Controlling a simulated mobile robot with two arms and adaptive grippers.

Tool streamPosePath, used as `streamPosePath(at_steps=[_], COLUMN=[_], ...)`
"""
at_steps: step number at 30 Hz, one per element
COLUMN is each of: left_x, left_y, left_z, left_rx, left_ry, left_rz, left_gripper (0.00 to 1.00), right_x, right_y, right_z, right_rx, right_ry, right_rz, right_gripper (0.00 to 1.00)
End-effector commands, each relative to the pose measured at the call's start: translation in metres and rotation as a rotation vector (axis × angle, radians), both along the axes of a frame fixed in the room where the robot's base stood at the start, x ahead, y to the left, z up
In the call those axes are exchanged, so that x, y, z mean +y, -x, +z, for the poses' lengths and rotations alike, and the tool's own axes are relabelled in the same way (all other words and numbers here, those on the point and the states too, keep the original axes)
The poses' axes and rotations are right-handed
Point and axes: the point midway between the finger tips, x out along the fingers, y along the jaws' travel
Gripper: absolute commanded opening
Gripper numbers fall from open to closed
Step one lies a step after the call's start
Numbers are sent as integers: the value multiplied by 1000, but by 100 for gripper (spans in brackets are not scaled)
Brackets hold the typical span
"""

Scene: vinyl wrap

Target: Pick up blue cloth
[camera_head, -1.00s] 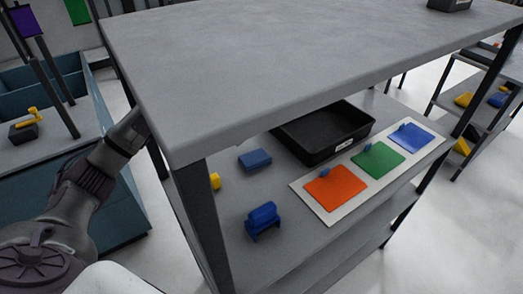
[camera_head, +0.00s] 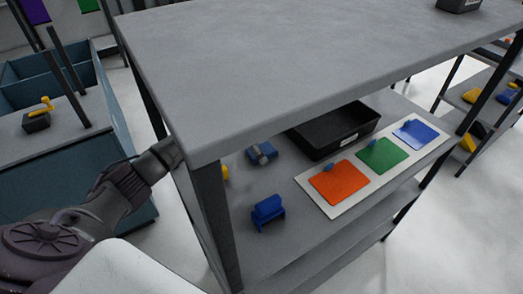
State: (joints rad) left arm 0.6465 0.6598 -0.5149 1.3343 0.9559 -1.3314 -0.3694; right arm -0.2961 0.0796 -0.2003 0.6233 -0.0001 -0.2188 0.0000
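A small flat blue block that looks like a folded blue cloth (camera_head: 254,158) lies on the middle shelf, left of the black tray. The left arm comes in from the left and passes behind the shelf's front post and under the top board. A small grey part, which looks like the tip of my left gripper (camera_head: 263,153), shows over the blue cloth. Most of this gripper is hidden, so I cannot tell whether its fingers are open or touching the cloth. My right gripper is not in view.
A blue tool (camera_head: 268,210) stands near the shelf's front edge. A yellow object (camera_head: 225,172) is partly behind the post. The black tray (camera_head: 335,143) and a white board (camera_head: 322,205) with orange, green and blue squares are on the right. The top board (camera_head: 300,60) overhangs them.

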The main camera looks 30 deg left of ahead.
Motion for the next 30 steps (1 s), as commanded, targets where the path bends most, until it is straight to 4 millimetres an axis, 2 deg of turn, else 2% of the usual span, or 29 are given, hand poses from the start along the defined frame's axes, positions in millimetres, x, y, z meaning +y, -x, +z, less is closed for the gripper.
streamPosePath(at_steps=[7,17,26,30], left_x=[0,0,0,0], left_y=[-1,-1,-1,-1], left_z=[-3,-2,-1,7], left_rx=[0,0,-2,-3], left_ry=[-2,0,-1,0], left_rz=[-1,0,-1,-1], left_gripper=[97,42,40,40], right_x=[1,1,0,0], right_y=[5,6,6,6], right_z=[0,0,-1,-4], right_rx=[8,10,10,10], right_ry=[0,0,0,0], right_rz=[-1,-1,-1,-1], right_gripper=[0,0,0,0])
